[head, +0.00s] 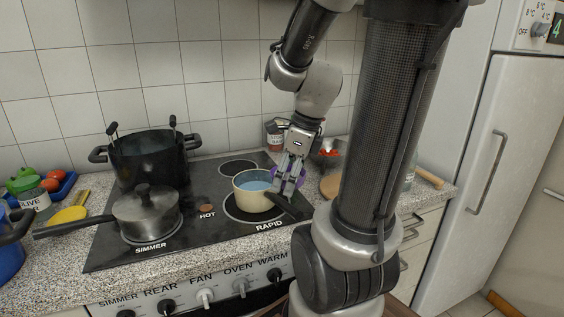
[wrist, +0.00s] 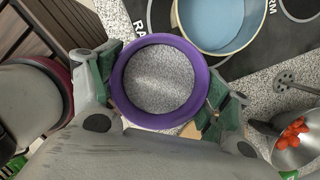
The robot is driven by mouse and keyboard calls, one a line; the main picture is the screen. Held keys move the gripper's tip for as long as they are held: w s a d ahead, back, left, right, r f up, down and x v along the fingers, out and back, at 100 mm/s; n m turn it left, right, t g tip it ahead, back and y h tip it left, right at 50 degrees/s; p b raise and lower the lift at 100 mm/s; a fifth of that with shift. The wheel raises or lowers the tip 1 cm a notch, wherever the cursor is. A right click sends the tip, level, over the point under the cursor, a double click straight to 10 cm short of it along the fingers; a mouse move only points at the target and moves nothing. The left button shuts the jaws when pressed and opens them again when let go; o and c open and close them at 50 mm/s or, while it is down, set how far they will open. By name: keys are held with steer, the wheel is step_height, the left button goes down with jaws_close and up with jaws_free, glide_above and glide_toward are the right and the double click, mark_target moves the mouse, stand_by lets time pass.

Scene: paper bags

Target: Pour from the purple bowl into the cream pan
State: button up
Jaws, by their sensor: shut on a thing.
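The purple bowl (wrist: 200,75) is held between the green-padded fingers of my gripper (wrist: 160,92) in the wrist view. Its rim shows as a full ring around a grey speckled area; I cannot tell whether that is its contents. In the head view, my gripper (head: 289,178) hides most of the bowl, with only bits of purple showing. The cream pan (head: 250,199) stands on the front right burner, pale blue inside, its dark handle pointing right. My gripper is just right of the pan and above it. The pan (wrist: 179,22) is at the wrist view's top, apart from the bowl.
A lidded grey pan (head: 146,214) and a tall dark pot (head: 150,160) stand on the left of the hob (head: 205,228). A jar (head: 275,135) is behind my gripper. A metal bowl with red pieces (wrist: 297,150) and a slotted utensil (wrist: 290,80) are at the right.

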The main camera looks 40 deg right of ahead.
mark_target(275, 168)
steer(key=shift+a+f, duration=0.1)
steer(key=shift+a, duration=0.2)
steer(key=shift+w+n+g, duration=0.3)
steer(key=shift+w+g, duration=0.1)
steer(key=shift+w, duration=0.1)
steer(key=w+g, duration=0.1)
steer(key=w+r+g, duration=0.1)
steer(key=w+g, duration=0.1)
steer(key=shift+a+r, duration=0.15)
steer(key=shift+r, duration=0.1)
steer(key=shift+w, duration=0.25)
steer(key=shift+w+g, duration=0.25)
steer(key=shift+g, duration=0.15)
steer(key=shift+r+g, duration=0.25)
steer(key=shift+g, duration=0.45)
stand_by(1.2)
steer(key=shift+h, duration=0.3)
steer(key=shift+w+r+g, duration=0.1)
steer(key=shift+g, duration=0.3)
stand_by(0.7)
